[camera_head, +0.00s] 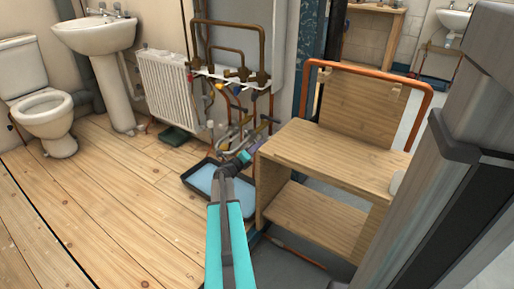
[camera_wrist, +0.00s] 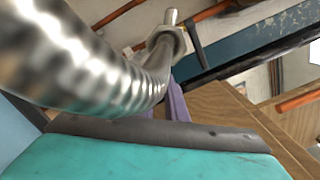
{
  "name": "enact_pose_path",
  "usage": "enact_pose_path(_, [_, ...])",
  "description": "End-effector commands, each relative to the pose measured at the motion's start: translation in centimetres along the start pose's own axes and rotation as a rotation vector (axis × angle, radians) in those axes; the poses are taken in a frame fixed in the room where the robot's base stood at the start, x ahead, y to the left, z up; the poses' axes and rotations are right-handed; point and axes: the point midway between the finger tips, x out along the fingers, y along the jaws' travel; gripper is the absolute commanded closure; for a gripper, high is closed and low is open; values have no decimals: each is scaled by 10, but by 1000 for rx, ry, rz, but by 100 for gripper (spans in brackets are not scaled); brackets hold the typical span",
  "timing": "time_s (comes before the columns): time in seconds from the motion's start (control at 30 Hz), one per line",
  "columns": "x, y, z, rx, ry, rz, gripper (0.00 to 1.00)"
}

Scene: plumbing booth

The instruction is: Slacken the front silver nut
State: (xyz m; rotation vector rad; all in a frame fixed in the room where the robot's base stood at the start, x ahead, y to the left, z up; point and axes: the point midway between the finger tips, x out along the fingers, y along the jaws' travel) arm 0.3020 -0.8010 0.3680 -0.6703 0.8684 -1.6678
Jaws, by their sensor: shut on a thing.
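My gripper (camera_head: 255,146) has purple fingers and reaches to the pipework beside the wooden step unit. In the wrist view my gripper's fingers (camera_wrist: 175,103) rise behind its teal body to a silver nut (camera_wrist: 168,44). They are shut on this front silver nut, though the contact is partly hidden. A corrugated silver hose (camera_wrist: 75,60) fills the left of the wrist view and runs up to the nut. In the head view the curved hoses (camera_head: 229,131) show under the pipes, and the nut is too small to make out.
A wooden step unit (camera_head: 335,147) with an orange rail stands close to the right of my gripper. A dark tray with blue inside (camera_head: 200,180) lies on the floor below. A radiator (camera_head: 164,82) and copper pipes (camera_head: 228,24) are behind. The wooden floor at left is clear.

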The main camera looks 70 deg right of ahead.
Motion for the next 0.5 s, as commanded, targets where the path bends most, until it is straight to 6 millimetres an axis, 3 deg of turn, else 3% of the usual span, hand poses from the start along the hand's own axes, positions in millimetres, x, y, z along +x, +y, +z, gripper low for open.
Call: enact_pose_path(0.5, [1, -9, 1, -111, 2, 0, 100])
